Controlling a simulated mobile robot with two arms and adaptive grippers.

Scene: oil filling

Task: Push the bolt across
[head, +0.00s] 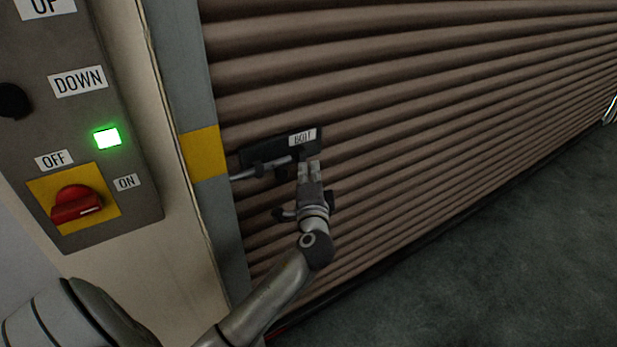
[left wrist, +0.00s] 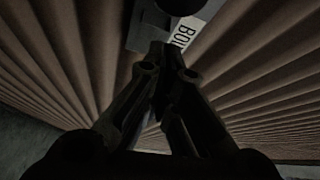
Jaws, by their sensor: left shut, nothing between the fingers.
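The bolt (head: 262,169) is a grey metal rod on a dark plate labelled BOLT (head: 302,137), mounted on the brown roller shutter. The rod's left end reaches the grey door post beside the yellow band. My left gripper (head: 309,168) is shut and empty, with its fingertips at the right end of the bolt, just below the label. I cannot tell whether they touch it. In the left wrist view the shut fingers (left wrist: 166,75) point at the plate (left wrist: 155,28) and hide part of it. My right gripper is not in view.
A grey control box (head: 130,195) stands at the left, with UP and DOWN labels, a lit green lamp (head: 107,138) and a red rotary switch (head: 77,205) on a yellow plate. The roller shutter (head: 420,110) fills the middle. Dark floor (head: 500,270) lies clear at the lower right.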

